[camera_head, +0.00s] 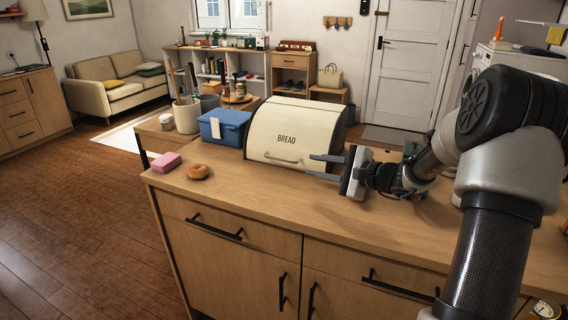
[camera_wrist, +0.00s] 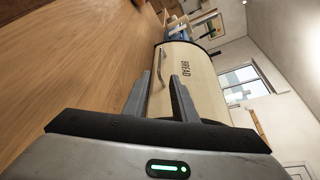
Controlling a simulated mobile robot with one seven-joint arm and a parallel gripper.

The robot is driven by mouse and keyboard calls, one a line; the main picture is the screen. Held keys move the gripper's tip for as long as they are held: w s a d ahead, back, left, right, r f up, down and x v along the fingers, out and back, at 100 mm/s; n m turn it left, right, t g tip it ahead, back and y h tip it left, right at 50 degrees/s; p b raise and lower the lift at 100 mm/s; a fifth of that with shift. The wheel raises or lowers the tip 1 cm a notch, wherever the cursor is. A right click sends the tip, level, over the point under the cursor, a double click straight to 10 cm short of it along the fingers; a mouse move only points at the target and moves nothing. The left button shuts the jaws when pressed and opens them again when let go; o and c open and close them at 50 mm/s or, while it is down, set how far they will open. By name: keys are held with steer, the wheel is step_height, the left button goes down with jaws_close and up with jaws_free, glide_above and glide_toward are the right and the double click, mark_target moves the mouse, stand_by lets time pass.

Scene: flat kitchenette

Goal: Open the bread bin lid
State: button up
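The cream bread bin (camera_head: 288,138), marked BREAD, stands on the wooden counter with its rounded lid shut. A metal bar handle (camera_head: 283,160) runs along the lid's lower front. My gripper (camera_head: 325,166) is at the bin's right front, its two fingers pointing left and spread apart with nothing between them. In the wrist view the bin (camera_wrist: 190,75) lies beyond the fingers (camera_wrist: 160,90), and the handle (camera_wrist: 161,66) shows ahead of the gap between them. The fingers appear apart from the handle.
A blue box (camera_head: 224,127) stands left of the bin. A bagel (camera_head: 199,171) and a pink sponge-like block (camera_head: 166,162) lie near the counter's left edge. A utensil crock (camera_head: 187,115) stands behind. The counter in front of the bin (camera_head: 260,195) is clear.

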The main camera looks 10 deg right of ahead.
mark_target(286, 161)
steer(key=b+x, duration=0.1)
steer(key=x, duration=1.2)
steer(key=shift+a, duration=0.1)
jaws_close()
steer(key=shift+f, duration=0.1)
stand_by(0.8)
